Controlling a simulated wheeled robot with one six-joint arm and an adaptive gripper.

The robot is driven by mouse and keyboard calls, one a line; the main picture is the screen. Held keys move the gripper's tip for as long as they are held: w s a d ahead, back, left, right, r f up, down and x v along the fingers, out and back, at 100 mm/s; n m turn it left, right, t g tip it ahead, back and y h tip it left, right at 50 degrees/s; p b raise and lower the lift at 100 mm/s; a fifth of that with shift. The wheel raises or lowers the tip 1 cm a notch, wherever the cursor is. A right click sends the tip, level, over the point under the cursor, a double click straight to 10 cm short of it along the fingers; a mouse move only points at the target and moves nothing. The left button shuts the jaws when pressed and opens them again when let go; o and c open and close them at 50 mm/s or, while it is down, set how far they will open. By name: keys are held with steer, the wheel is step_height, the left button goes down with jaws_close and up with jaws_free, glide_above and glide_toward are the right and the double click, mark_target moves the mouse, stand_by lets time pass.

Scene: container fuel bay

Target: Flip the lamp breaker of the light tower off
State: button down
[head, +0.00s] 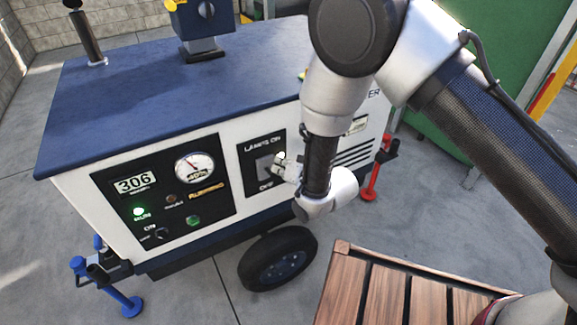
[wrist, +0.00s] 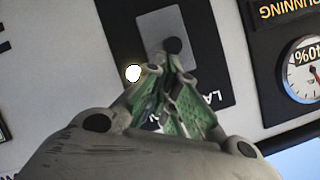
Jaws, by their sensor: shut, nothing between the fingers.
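The light tower (head: 75,185) is a white cabinet with a dark blue top. Its lamp breaker sits in a black panel (head: 252,150) marked LAMPS ON above and OFF below. The breaker's grey plate (head: 262,168) is partly hidden by my gripper (head: 281,163) in the head view. In the wrist view a dark round lever end (wrist: 173,46) shows on the grey plate (wrist: 150,25), just beyond the fingertips. My gripper (wrist: 167,68) is shut and empty, close in front of the breaker. I cannot tell whether it touches the lever, or which way the lever is thrown.
Left of the breaker is a black control panel (head: 225,190) with a 306 display, a gauge, a lit green RUN lamp (head: 138,211) and a green button (head: 193,220). A wheel (head: 278,262) and a slatted wooden surface (head: 388,300) lie below. A red outrigger (head: 371,182) stands right.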

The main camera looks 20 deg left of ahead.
steer(key=shift+s+d+f, duration=0.2)
steer(key=shift+f, duration=0.2)
steer(key=shift+s+d+f, duration=0.15)
steer(key=shift+d+f, duration=0.05)
steer(key=shift+f, duration=0.2)
steer(key=shift+r, duration=0.2)
steer(key=shift+r, duration=0.65)
steer(key=v, duration=1.2)
steer(key=shift+f, duration=0.1)
